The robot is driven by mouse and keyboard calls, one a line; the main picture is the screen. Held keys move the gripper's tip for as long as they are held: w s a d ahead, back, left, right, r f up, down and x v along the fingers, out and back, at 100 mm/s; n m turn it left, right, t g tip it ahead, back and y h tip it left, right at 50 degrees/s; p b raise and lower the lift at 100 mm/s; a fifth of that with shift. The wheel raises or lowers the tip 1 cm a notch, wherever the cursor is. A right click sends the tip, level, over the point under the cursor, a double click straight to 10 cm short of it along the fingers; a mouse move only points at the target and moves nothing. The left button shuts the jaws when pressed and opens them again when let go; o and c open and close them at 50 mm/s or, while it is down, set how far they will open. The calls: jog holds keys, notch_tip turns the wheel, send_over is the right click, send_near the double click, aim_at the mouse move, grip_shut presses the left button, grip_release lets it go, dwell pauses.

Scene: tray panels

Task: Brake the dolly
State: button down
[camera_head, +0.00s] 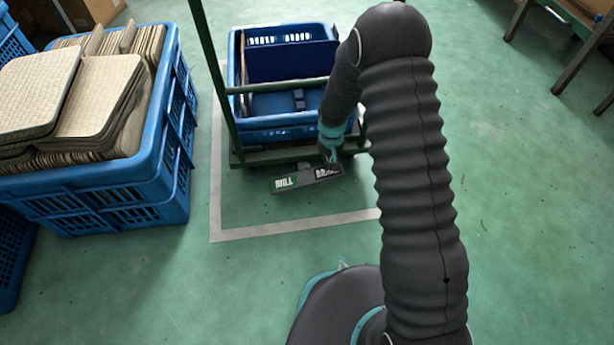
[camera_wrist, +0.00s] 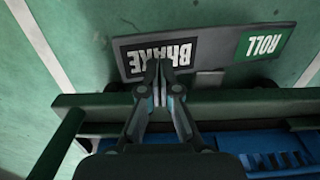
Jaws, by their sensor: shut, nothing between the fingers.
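The dolly (camera_head: 248,158) is a dark green frame with an upright handle, carrying a blue crate (camera_head: 262,124). A grey pedal plate (camera_head: 304,179) sits at its near edge, with a green ROLL label (camera_head: 285,183) on the left and a black BRAKE label (camera_head: 322,174) on the right. In the wrist view the plate (camera_wrist: 210,50) appears upside down. My gripper (camera_head: 329,160) is shut and empty, its fingertips (camera_wrist: 164,68) over the edge of the BRAKE label (camera_wrist: 152,58). I cannot tell whether they touch the plate or which end is lower.
A white floor outline (camera_head: 290,228) surrounds the dolly. A blue crate of stacked tan panels (camera_head: 110,198) stands at the left. The dolly's handle bar (camera_head: 275,86) crosses above its crate, close to my arm. Wooden furniture legs (camera_head: 568,68) stand at the upper right. The right floor is clear.

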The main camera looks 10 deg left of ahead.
jog(key=shift+f, duration=2.1)
dwell(1.2)
jog(key=shift+r+p, duration=1.95)
jog(key=shift+r, duration=1.6)
jog(key=shift+s, duration=0.1)
jog(key=s+d+g, duration=0.2)
jog(key=s, duration=0.3)
jog(key=s+d+r+m+t+p, duration=0.1)
jog(key=s+d+r, duration=0.4)
jog(key=r, duration=1.1)
jog(key=s+d+r+m+t+p, duration=0.1)
jog(key=s+d+r+t+p, duration=0.2)
jog(key=s+r, duration=0.7)
jog(key=s+d+r+m+t+p, duration=0.1)
jog(key=s+d+r, duration=0.5)
jog(key=r, duration=1.6)
jog(key=s+t+p, duration=0.1)
jog(key=s+t, duration=0.1)
jog(key=shift+d+t+p, duration=0.3)
jog(key=shift+p, duration=0.1)
